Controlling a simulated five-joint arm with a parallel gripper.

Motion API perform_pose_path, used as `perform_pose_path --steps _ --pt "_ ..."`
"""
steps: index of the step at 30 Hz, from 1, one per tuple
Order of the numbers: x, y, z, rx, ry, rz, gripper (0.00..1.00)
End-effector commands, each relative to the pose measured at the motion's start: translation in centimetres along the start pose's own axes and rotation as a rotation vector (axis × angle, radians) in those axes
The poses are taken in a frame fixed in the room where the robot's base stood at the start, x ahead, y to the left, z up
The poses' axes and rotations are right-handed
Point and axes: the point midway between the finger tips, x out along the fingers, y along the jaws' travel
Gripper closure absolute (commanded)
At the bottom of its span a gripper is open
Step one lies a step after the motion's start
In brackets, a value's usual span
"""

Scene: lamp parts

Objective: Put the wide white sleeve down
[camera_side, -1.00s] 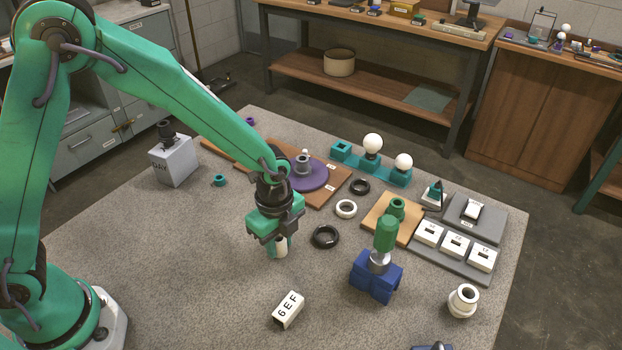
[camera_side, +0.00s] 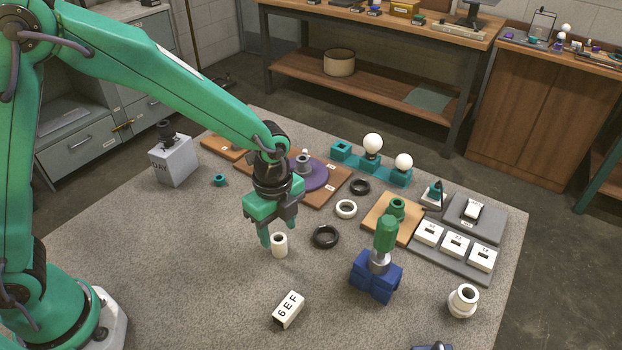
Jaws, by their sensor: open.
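A white sleeve (camera_side: 280,246) stands upright on the grey table, with its dark bore showing at the top. My gripper (camera_side: 279,234) is open above and around it, with one green finger to the left of the sleeve and the other at its upper right, partly hidden by the angle. The sleeve is not held. Another white flanged sleeve-like piece (camera_side: 463,301) stands at the table's right front, well apart from my gripper.
A black ring (camera_side: 325,237) and a white ring (camera_side: 346,209) lie right of the sleeve. A white block marked 6EF (camera_side: 288,310) lies in front. A blue holder (camera_side: 375,276) with a green-handled tool (camera_side: 386,234) stands to the right. Table left of the sleeve is clear.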

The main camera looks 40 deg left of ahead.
Motion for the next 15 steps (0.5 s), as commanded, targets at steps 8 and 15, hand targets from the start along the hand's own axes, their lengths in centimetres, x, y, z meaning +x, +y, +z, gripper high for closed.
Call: perform_pose_path --steps 8,15 --pt "-4.7 -0.1 0.0 0.0 0.001 -0.004 0.49" --pt "-7.2 0.0 0.0 0.0 0.0 -0.001 0.49"
